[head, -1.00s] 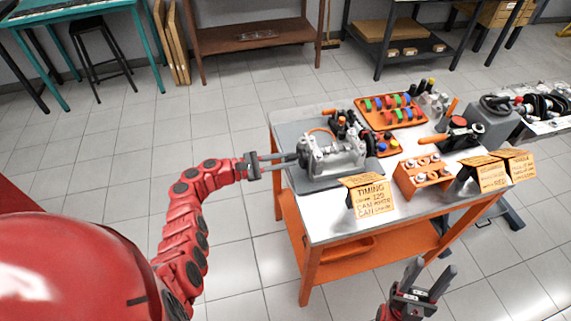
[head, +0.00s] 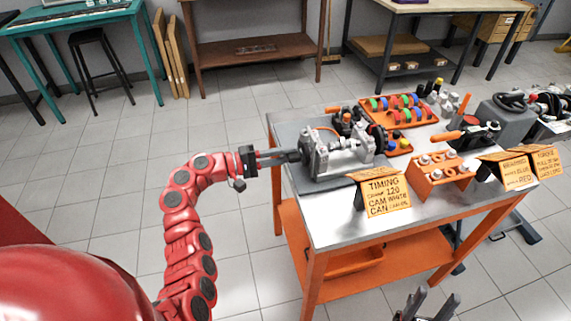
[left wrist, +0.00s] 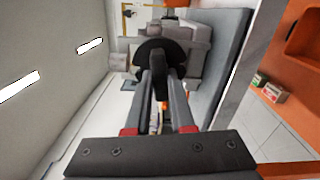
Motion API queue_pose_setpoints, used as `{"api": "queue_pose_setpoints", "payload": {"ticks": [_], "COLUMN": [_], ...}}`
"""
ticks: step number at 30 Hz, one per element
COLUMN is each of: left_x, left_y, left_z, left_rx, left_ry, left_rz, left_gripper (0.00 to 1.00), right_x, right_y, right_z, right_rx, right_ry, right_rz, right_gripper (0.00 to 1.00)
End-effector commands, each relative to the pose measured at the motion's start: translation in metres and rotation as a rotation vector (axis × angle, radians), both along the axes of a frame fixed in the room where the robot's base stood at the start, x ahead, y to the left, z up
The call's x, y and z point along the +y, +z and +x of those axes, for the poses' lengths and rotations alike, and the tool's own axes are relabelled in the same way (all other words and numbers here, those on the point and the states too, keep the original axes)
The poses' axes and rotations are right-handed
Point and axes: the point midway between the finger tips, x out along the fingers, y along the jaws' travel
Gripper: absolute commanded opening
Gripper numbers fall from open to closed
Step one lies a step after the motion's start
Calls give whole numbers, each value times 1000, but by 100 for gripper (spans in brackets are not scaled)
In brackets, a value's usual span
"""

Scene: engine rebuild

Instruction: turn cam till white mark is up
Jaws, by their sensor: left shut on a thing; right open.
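The engine block (head: 338,152) is a grey metal assembly on the grey mat at the bench's left end. My left gripper (head: 291,156) reaches it from the left, its fingers shut on a dark round part at the engine's left end, which I take for the cam's end. In the left wrist view this dark disc (left wrist: 152,48) shows at the tips of my left gripper (left wrist: 168,75). I cannot make out a white mark on it; the fingers cover part of it. My right gripper (head: 427,303) is open and empty, low in front of the bench, partly cut off.
A folded card (head: 384,193) reading TIMING, with a cam white line, stands at the bench's front edge. An orange holder (head: 437,178), an orange tray of coloured rings (head: 398,110) and more cards (head: 520,168) stand to the right. Bare bench top lies near the front.

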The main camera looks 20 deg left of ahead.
Motion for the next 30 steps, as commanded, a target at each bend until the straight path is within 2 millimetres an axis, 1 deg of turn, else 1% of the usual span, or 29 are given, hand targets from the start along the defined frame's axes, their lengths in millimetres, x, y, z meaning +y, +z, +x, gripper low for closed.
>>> {"api": "queue_pose_setpoints", "payload": {"ticks": [1,9,26,27,29,30], "left_x": [0,0,0,0,0,0], "left_y": [-6,-2,0,0,0,0], "left_z": [0,0,0,0,0,0], "left_rx": [-23,-110,-135,-135,-135,-135], "left_ry": [1,1,-1,-1,-1,-1], "left_rz": [17,76,93,93,93,93], "left_gripper": [0,0,0,23,34,41], "right_x": [0,0,0,0,0,0], "right_y": [-10,-24,-27,-27,-27,-27], "right_z": [0,0,0,0,0,0], "right_rx": [0,0,0,0,0,0], "right_ry": [0,0,0,0,0,0], "right_rz": [0,0,0,0,0,0], "right_gripper": [50,50,50,50,50,50]}}
